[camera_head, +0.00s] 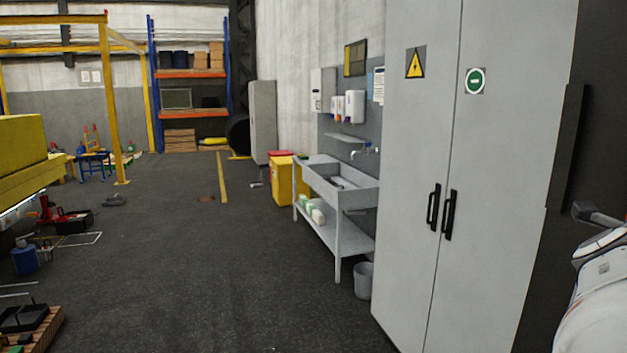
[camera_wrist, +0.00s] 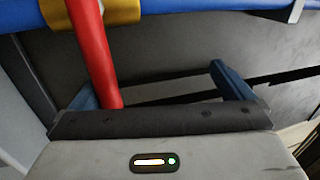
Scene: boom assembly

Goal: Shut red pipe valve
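In the wrist view, a red valve lever (camera_wrist: 92,50) hangs down at the upper left from a yellow fitting (camera_wrist: 118,12) on a blue pipe (camera_wrist: 200,6). My gripper (camera_wrist: 155,85) is open, with its two dark blue fingers wide apart. The lever's lower end reaches down to the gripper's front edge, beside the left finger and partly in front of it. I cannot tell whether they touch. The right finger is well clear of the lever. The valve and the gripper are not visible in the head view.
In the wrist view, a grey surface (camera_wrist: 180,50) lies behind the fingers. In the head view, a grey cabinet (camera_head: 415,150) stands close on the right, with a sink (camera_head: 340,190) and a yellow bin (camera_head: 284,182) beyond. The dark floor (camera_head: 200,270) is open in the middle.

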